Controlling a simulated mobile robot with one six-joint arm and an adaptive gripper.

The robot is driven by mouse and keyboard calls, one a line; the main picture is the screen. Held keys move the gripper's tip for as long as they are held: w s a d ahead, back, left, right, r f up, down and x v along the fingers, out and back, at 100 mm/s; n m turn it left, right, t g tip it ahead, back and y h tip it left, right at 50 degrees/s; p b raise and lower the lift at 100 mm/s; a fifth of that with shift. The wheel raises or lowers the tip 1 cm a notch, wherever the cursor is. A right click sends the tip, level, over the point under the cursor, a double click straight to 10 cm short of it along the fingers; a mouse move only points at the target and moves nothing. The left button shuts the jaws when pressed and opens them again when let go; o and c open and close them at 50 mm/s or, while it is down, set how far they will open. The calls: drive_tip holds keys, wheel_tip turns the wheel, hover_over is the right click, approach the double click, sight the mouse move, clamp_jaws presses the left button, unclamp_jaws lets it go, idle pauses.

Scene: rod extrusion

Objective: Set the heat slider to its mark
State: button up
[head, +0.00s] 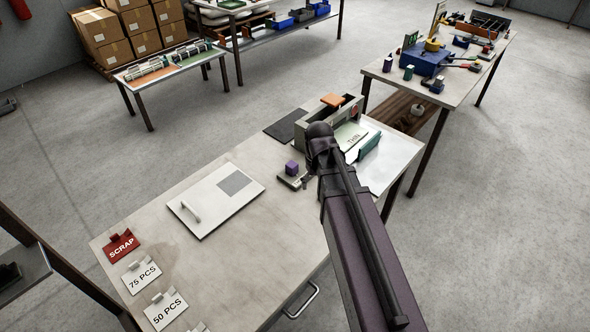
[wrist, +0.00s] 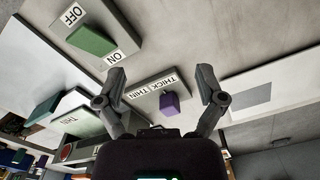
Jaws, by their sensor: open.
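A purple slider knob (wrist: 169,103) sits on a grey plate (wrist: 148,97) labelled THICK and THIN in the wrist view. The purple knob also shows in the head view (head: 291,168), just left of my arm's end. I take it as the heat slider, though no heat label is readable. My gripper (wrist: 160,80) is open and empty, its fingers spread either side of the knob in the picture. Whether it touches the knob I cannot tell. A green switch knob (wrist: 92,40) sits on a plate marked OFF and ON. In the head view my arm hides most of my gripper.
A grey machine (head: 318,132) with an orange block (head: 333,100) and a THIN label stands behind the slider, with a green bar (head: 369,145) beside it. A white handled panel (head: 208,210) lies left. SCRAP (head: 121,247) and 75 PCS signs stand along the table edge.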

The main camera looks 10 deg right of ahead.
sight(292, 164)
drive_tip(key=w+a+r+n+p, duration=0.1)
drive_tip(key=w+a+n, duration=0.1)
drive_tip(key=w, duration=0.6)
drive_tip(key=w+a+r+n+p, duration=0.2)
drive_tip(key=w+a+n, duration=0.1)
drive_tip(key=w, duration=0.6)
drive_tip(key=shift+w+r+n, duration=0.2)
drive_tip(key=shift+w+n, duration=0.05)
drive_tip(key=shift+n, duration=0.05)
drive_tip(key=shift+f, duration=0.2)
wheel_tip(292, 164, down, 13)
drive_tip(key=b, duration=1.4)
drive_tip(key=shift+f, duration=0.2)
